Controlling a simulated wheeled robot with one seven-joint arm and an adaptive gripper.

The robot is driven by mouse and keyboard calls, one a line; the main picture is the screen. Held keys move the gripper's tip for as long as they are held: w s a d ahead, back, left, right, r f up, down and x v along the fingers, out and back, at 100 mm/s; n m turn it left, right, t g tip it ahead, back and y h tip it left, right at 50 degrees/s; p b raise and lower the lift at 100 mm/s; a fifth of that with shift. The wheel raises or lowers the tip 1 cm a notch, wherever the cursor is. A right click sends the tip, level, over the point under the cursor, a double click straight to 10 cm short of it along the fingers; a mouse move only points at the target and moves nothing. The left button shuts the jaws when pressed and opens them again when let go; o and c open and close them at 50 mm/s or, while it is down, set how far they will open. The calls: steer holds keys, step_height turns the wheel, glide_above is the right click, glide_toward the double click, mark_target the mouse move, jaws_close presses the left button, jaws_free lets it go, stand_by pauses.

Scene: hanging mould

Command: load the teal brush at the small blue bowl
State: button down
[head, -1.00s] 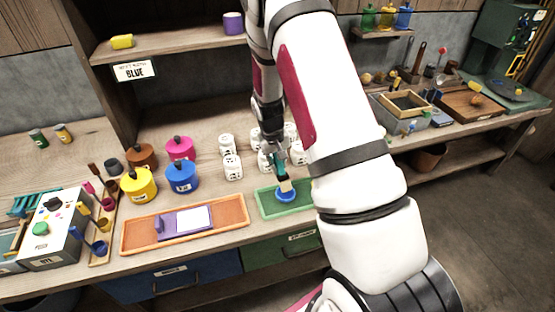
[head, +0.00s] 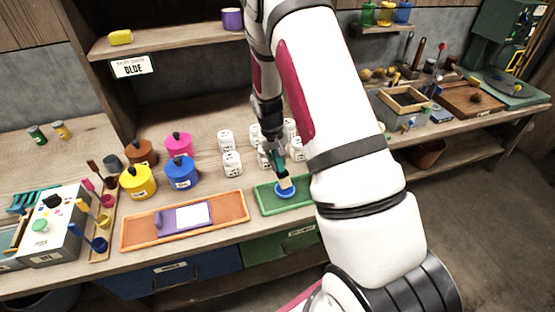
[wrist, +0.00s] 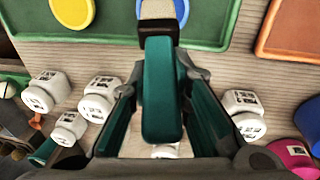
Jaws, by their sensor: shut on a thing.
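My gripper (head: 273,148) is shut on the teal brush (head: 280,167), bristles pointing down. The small blue bowl (head: 287,193) sits on the green tray (head: 265,203). The brush's pale bristle end is over or in the bowl; I cannot tell how deep it reaches. In the wrist view the teal handle (wrist: 162,90) lies between my fingers. Its tan bristles overlap the blue bowl (wrist: 182,11) at the top edge, and the bowl is partly hidden.
White labelled jars (head: 232,163) stand close behind and beside my gripper. Blue (head: 181,174) and yellow (head: 138,181) lidded pots stand to the left. An orange tray (head: 130,236) lies left of the green one. A yellow disc (wrist: 72,12) shows in the wrist view. A sign (head: 132,66) reads "BLUE".

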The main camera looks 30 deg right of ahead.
steer(key=shift+f, duration=0.45)
stand_by(1.1)
steer(key=shift+r+p, duration=0.75)
steer(key=shift+r, duration=2.8)
